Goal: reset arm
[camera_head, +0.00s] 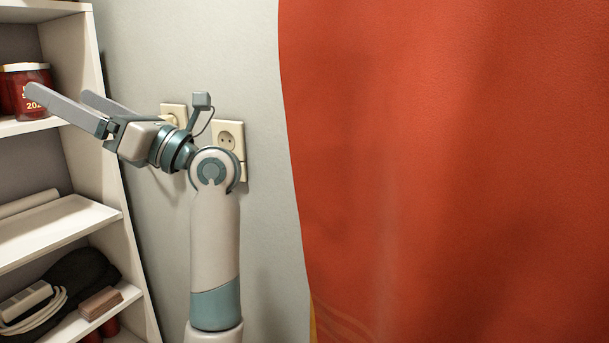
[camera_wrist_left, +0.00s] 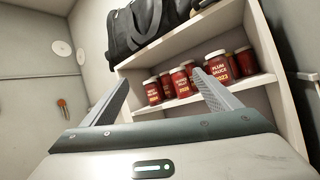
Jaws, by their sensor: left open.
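My left arm rises from the bottom of the head view, and its left gripper (camera_head: 58,94) points left toward the shelf unit. The two fingers stand apart with nothing between them. In the left wrist view the open left gripper (camera_wrist_left: 163,92) faces shelves with several red jars (camera_wrist_left: 181,82). The jars have pale lids and printed labels; one reads plum sauce. They stand beyond the fingertips, apart from them as far as I can tell. One jar (camera_head: 27,90) also shows in the head view, partly behind a finger. My right gripper is in neither view.
The white shelf unit (camera_head: 80,217) stands at the left, holding a power strip with cable (camera_head: 32,305) and a brown box (camera_head: 100,303) low down. A black bag (camera_wrist_left: 150,22) sits above the jars. Wall sockets (camera_head: 228,138) are behind my arm. A large orange-red surface (camera_head: 450,170) fills the right.

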